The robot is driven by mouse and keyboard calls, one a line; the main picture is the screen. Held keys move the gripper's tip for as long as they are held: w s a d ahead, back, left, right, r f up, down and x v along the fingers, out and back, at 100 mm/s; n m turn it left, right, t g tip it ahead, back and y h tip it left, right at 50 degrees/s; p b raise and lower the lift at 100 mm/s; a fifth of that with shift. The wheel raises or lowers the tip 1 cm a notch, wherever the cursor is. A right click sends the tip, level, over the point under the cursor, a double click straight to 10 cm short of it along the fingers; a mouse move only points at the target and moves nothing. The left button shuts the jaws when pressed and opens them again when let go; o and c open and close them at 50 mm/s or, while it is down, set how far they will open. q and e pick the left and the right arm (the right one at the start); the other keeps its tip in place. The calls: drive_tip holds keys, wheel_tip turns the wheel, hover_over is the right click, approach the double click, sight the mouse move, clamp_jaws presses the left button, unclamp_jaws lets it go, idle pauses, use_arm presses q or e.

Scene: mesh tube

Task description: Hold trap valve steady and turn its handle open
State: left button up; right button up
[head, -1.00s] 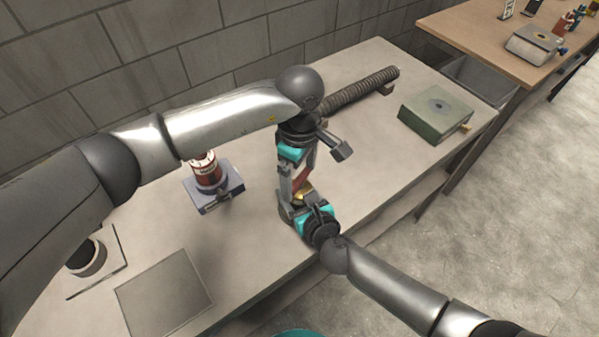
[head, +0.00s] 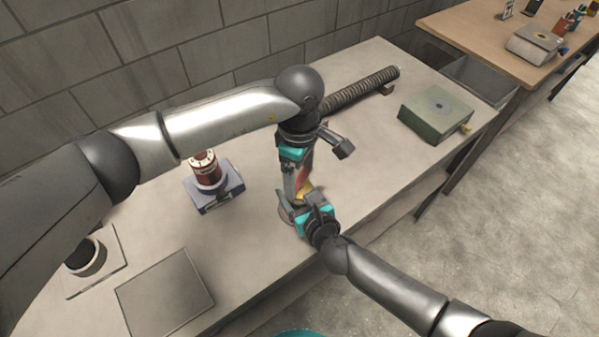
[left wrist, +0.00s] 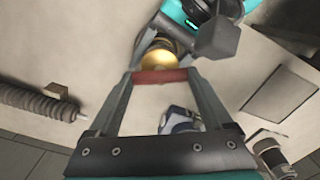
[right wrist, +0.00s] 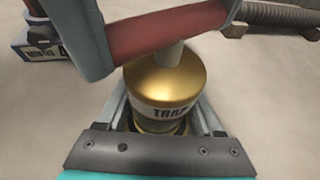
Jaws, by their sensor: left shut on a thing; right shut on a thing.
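The trap valve has a gold body with a "TRAP" label, clear in the right wrist view (right wrist: 165,85); it also shows in the left wrist view (left wrist: 157,58). Its red bar handle (right wrist: 165,35) sits across a short stem above the body. My left gripper (head: 300,182) is shut on the handle, with one finger at each end of the bar (left wrist: 160,76). My right gripper (head: 297,209) is shut on the valve body low down, below the label. In the head view the two grippers hide most of the valve.
A red-brown canister (head: 205,170) on a blue-grey block stands left of the valve. A ribbed hose (head: 362,88) lies behind, and a green box (head: 436,112) stands at the right. A flat grey plate (head: 165,294) lies front left. Bare bench lies between valve and green box.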

use_arm(q)
drive_tip(key=n, duration=0.6)
drive_tip(key=shift+n, duration=0.3)
drive_tip(key=n, duration=0.5)
drive_tip(key=shift+n, duration=0.4)
drive_tip(key=o, duration=1.2)
drive_tip(key=shift+c, duration=0.2)
drive_tip(key=shift+s+d, duration=0.1)
